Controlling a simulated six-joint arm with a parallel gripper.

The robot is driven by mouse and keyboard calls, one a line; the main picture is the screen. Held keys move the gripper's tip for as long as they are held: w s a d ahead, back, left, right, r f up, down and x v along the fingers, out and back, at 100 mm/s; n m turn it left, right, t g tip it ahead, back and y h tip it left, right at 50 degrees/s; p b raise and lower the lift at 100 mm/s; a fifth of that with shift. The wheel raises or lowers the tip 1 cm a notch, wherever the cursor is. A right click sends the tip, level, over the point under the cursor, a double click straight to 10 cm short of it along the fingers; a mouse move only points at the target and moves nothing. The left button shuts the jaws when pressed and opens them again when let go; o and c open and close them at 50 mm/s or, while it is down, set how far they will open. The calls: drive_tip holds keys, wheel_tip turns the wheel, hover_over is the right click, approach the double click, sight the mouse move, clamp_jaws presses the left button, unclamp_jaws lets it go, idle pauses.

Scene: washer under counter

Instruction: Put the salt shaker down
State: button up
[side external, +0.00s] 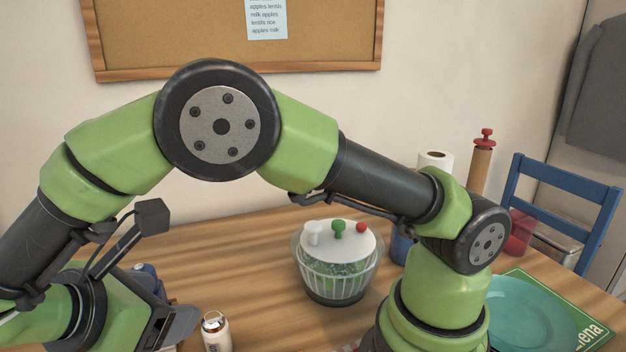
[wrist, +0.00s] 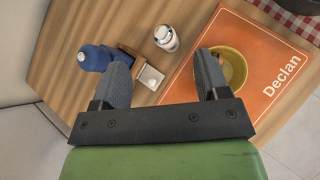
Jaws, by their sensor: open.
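The salt shaker (side external: 215,331), pale with a dark letter on its side and a metal-looking top, stands on the wooden table at the lower edge of the side view. In the wrist view it (wrist: 166,39) stands beyond my fingertips, apart from both fingers. My gripper (wrist: 160,67) is open, with its two grey fingers spread and nothing held between them. In the side view my gripper is at the lower left, beside the shaker, with its fingertips hard to make out.
An orange "Declan" placemat (wrist: 265,65) with a yellow bowl (wrist: 240,58) lies right of the shaker. A blue bottle (wrist: 92,58) and a small pale block (wrist: 150,77) are nearby. A lidded glass bowl (side external: 336,275) and teal plate (side external: 530,315) stand farther along the table.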

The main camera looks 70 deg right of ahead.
drive_tip(key=s+d+r+m+y, duration=0.4)
drive_tip(key=d+r+m+y, duration=0.2)
drive_tip(key=d+r+m, duration=0.3)
drive_tip(key=s+d+r+m+t+y, duration=0.3)
drive_tip(key=s+r+m+t+y, duration=0.2)
drive_tip(key=s+m, duration=0.5)
drive_tip(key=shift+s+d+r+m+t+y, duration=0.15)
drive_tip(key=shift+d+r+m+t+y, duration=0.2)
drive_tip(key=shift+m+t, duration=0.5)
drive_tip(key=shift+a, duration=0.1)
drive_tip(key=shift+o, duration=0.5)
